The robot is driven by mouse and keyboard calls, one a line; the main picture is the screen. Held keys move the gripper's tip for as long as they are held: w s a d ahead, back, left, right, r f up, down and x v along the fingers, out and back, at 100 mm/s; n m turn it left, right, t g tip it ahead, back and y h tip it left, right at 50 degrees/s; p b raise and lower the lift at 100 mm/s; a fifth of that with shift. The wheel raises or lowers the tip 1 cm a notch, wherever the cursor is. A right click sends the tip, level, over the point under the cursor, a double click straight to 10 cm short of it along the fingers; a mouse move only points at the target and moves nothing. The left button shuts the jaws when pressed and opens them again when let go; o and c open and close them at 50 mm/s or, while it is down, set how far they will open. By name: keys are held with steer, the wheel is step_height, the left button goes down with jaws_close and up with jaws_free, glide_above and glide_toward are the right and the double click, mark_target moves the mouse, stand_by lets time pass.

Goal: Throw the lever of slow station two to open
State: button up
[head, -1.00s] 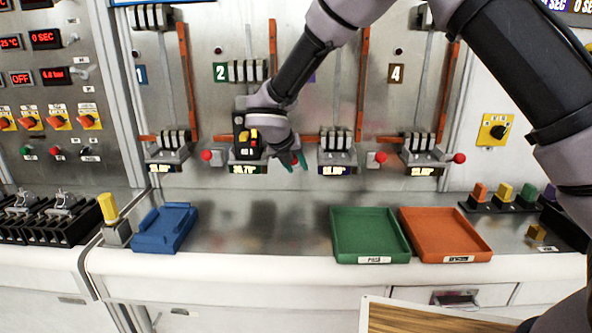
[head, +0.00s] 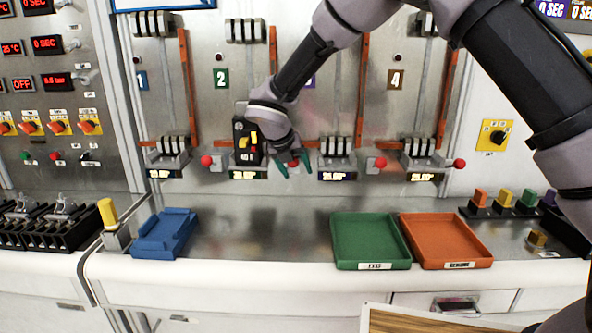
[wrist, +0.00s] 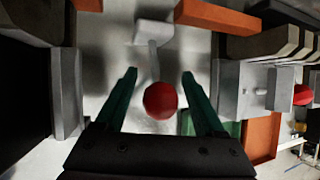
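Station two is marked by a green 2 plate (head: 221,79). Its lever has a red knob (wrist: 160,100) on a grey stem (wrist: 153,62). In the head view the knob is mostly hidden by my gripper (head: 294,165). In the wrist view my gripper (wrist: 160,76) is open, with a green finger on each side of the knob and gaps on both sides. A black breaker (head: 247,143) with a yellow toggle stands at station two's lower jaw. The station's upper jaw (head: 245,30) is high on the panel, well above the breaker.
Red knobs of station one (head: 206,161), station three (head: 380,163) and station four (head: 459,164) stick out nearby. A blue fixture (head: 163,237), a green tray (head: 345,250) and an orange tray (head: 425,252) sit on the counter. The counter between blue fixture and green tray is clear.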

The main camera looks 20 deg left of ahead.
steer(key=v, duration=1.1)
steer(key=shift+w, duration=0.1)
stand_by(0.5)
steer(key=d+r+m+g, duration=0.1)
steer(key=d+r+m, duration=0.5)
steer(key=d, duration=0.4)
steer(key=d+r+m+y, duration=0.1)
steer(key=d+r+m, duration=0.2)
steer(key=d+m, duration=0.6)
steer(key=d+r+m+g, duration=0.1)
steer(key=d+r+m, duration=0.45)
steer(key=d, duration=0.65)
steer(key=s+d+m+t+y, duration=0.1)
steer(key=s+d+m, duration=0.6)
steer(key=m, duration=0.4)
steer(key=s+d+r+m+t+y, duration=0.1)
steer(key=s+d+m, duration=0.5)
steer(key=d+m, duration=0.3)
steer(key=shift+s+m+t+y, duration=0.4)
steer(key=shift+m, duration=0.85)
